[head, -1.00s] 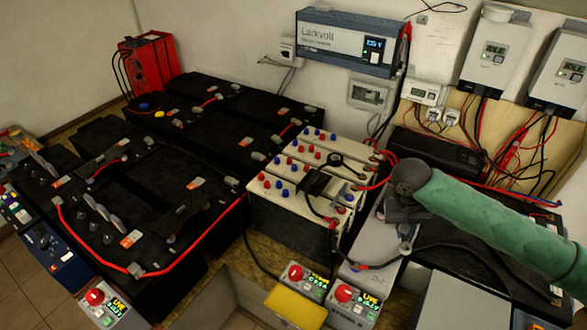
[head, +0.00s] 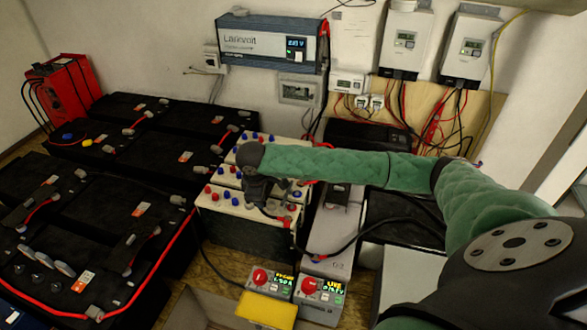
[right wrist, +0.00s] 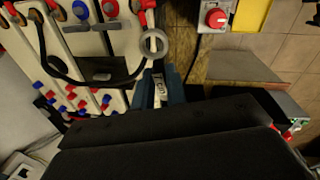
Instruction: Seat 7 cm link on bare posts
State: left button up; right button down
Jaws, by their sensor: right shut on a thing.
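My right gripper (right wrist: 161,92) is over the white battery blocks (head: 245,209), near their front right part. In the right wrist view it is shut on a small pale grey piece with dark marks (right wrist: 158,86); I cannot tell for certain that this is the 7 cm link. In the head view my gripper and forearm hide part of the blocks. Red and blue caps (right wrist: 79,10) show on them; I cannot make out which posts are bare. My left gripper is not in view.
Black batteries (head: 135,187) with red cables fill the left. Two small boxes with red knobs (head: 260,276) and a yellow piece (head: 267,311) stand in front. A black cable (head: 350,243) runs right of the blocks. The Larkvolt unit (head: 268,43) hangs behind.

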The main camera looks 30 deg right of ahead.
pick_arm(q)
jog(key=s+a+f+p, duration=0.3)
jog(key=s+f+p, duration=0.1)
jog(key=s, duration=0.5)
pick_arm(e)
jog(key=w+d+n+y, duration=0.1)
jog(key=w+d+n, duration=0.2)
jog(key=d+n, duration=0.5)
jog(key=w+d+n+y, duration=0.1)
jog(key=w+d+n, duration=0.1)
jog(key=d+n, duration=0.55)
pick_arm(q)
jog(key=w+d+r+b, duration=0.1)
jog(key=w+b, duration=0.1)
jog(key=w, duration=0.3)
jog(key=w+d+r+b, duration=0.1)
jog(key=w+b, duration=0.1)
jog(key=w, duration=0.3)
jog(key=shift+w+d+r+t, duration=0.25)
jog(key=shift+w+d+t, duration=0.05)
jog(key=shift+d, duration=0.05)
pick_arm(e)
notch_tip(320, 180, down, 9)
jog(key=shift+d+g, duration=0.3)
jog(key=shift+d, duration=0.1)
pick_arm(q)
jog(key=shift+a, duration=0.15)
pick_arm(e)
jog(key=shift+w+r, duration=0.1)
